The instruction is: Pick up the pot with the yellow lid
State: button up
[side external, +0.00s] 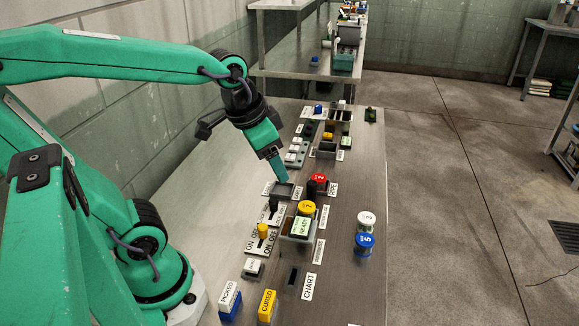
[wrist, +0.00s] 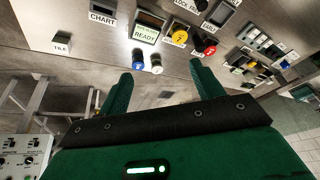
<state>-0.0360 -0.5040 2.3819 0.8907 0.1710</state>
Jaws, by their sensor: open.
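The pot with the yellow lid (side external: 306,208), marked 7, stands on the metal bench just behind the READY display. It also shows in the wrist view (wrist: 180,37), beyond and between the fingertips. My gripper (side external: 282,180) is open and empty, above the bench to the left of and behind the yellow-lidded pot, near a grey square tray. In the wrist view the two green fingers of my gripper (wrist: 160,78) are spread wide with nothing between them. The pot's body is mostly hidden under its lid in both views.
A red-lidded pot (side external: 318,179) stands close behind the yellow one. White-lidded (side external: 366,217) and blue-lidded (side external: 365,240) pots stand at the right edge. The READY display (side external: 300,228), black and yellow levers and label plates crowd the bench. The bench's front right is clear.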

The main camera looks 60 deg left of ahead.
jog(key=w+a+f+m+g, duration=0.2)
jog(key=w+f, duration=0.3)
jog(key=w, duration=0.2)
jog(key=m+g, duration=0.2)
jog(key=m, duration=0.1)
send_over(306, 206)
jog(key=shift+f, duration=4.05)
jog(key=shift+f, duration=0.1)
jog(key=shift+f, duration=1.2)
jog(key=shift+f, duration=0.1)
jog(key=shift+w+f, duration=0.1)
jog(key=shift+f, duration=2.4)
